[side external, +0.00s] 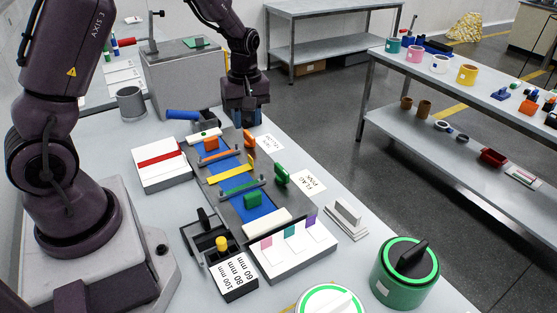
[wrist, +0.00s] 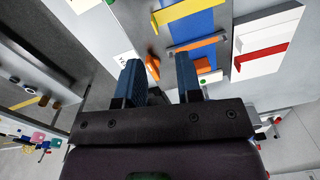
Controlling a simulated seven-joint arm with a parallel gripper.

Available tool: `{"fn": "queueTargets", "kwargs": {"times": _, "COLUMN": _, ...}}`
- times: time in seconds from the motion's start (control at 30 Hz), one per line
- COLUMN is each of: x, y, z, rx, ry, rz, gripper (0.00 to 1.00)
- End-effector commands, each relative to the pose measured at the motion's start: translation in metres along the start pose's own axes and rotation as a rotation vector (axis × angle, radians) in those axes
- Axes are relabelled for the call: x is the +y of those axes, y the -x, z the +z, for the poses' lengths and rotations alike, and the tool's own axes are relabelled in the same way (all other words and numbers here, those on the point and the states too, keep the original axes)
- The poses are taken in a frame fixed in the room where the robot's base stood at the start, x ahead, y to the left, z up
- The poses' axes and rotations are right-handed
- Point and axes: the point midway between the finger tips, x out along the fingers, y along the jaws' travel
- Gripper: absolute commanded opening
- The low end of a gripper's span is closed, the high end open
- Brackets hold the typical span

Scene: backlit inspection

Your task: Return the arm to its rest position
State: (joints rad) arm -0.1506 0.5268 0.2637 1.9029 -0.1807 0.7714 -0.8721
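My gripper (side external: 243,115) is at the far end of the table in the side external view, pointing down beside the fixture with the blue strip (side external: 256,203). In the wrist view my gripper (wrist: 159,72) shows two blue fingers set apart, with no object held between them. An orange block (wrist: 203,64) lies beyond the right fingertip. How high the fingertips are above the table is hard to tell.
A grey box (side external: 180,80) stands behind. A green-rimmed round container (side external: 404,272) is at the front right.

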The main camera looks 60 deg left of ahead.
Motion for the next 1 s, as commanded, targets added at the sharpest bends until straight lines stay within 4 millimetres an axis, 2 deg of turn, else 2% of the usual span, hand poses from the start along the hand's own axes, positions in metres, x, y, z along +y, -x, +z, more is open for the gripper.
{"fn": "queueTargets", "kwargs": {"times": 0.07, "x": -0.012, "y": 0.003, "z": 0.012, "rx": -0.021, "ry": -0.136, "rz": -0.020, "gripper": 0.33}}
{"fn": "queueTargets", "kwargs": {"times": 0.17, "x": -0.023, "y": 0.024, "z": 0.032, "rx": -0.031, "ry": -0.332, "rz": -0.003, "gripper": 0.33}}
{"fn": "queueTargets", "kwargs": {"times": 0.37, "x": -0.045, "y": 0.069, "z": 0.071, "rx": -0.005, "ry": -0.674, "rz": 0.064, "gripper": 0.33}}
{"fn": "queueTargets", "kwargs": {"times": 0.6, "x": -0.088, "y": 0.125, "z": 0.122, "rx": 0.128, "ry": -1.099, "rz": 0.168, "gripper": 0.33}}
{"fn": "queueTargets", "kwargs": {"times": 0.8, "x": -0.124, "y": 0.155, "z": 0.152, "rx": 0.293, "ry": -1.311, "rz": 0.249, "gripper": 0.33}}
{"fn": "queueTargets", "kwargs": {"times": 1.0, "x": -0.140, "y": 0.175, "z": 0.166, "rx": 0.414, "ry": -1.352, "rz": 0.329, "gripper": 0.33}}
